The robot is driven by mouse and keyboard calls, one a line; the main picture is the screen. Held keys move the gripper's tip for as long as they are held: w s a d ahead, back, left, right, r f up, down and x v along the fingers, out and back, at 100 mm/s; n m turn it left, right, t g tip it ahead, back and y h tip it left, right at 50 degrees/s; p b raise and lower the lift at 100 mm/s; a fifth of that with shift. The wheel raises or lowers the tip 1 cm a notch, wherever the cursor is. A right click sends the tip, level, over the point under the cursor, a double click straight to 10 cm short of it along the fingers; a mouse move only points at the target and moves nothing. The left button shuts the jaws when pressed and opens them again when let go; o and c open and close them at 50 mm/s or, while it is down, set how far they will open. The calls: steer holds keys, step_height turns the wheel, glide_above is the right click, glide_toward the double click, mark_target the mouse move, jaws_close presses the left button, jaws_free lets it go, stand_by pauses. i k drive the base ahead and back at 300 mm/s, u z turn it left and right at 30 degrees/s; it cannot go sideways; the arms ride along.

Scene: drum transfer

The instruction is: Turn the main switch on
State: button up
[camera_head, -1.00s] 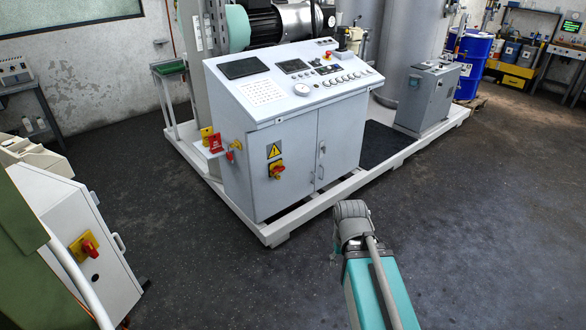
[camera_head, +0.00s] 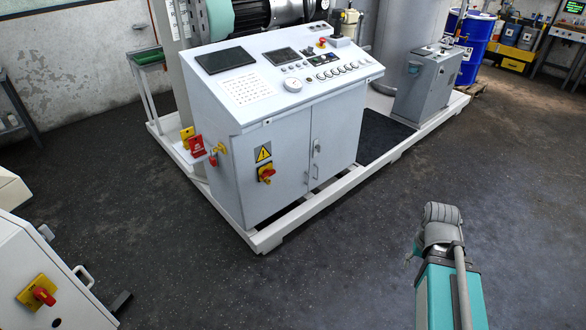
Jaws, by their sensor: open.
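A red rotary switch on a yellow plate (camera_head: 266,173) is on the left door of the grey control cabinet (camera_head: 285,150), below a yellow warning triangle. A second red-on-yellow rotary switch (camera_head: 40,292) is on a white cabinet (camera_head: 70,265) at the lower left. The frames do not show which one is the main switch, and the on or off setting of each is too small to read. My teal and grey arm shows at the lower right, apart from both cabinets, over open floor. My gripper is not visible.
A small grey cabinet (camera_head: 428,88) and blue drum (camera_head: 475,48) stand behind. The dark floor between is clear.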

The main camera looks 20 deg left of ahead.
mark_target(266, 173)
steer(key=u, duration=0.05)
steer(key=i, duration=1.25)
steer(key=u, duration=0.8)
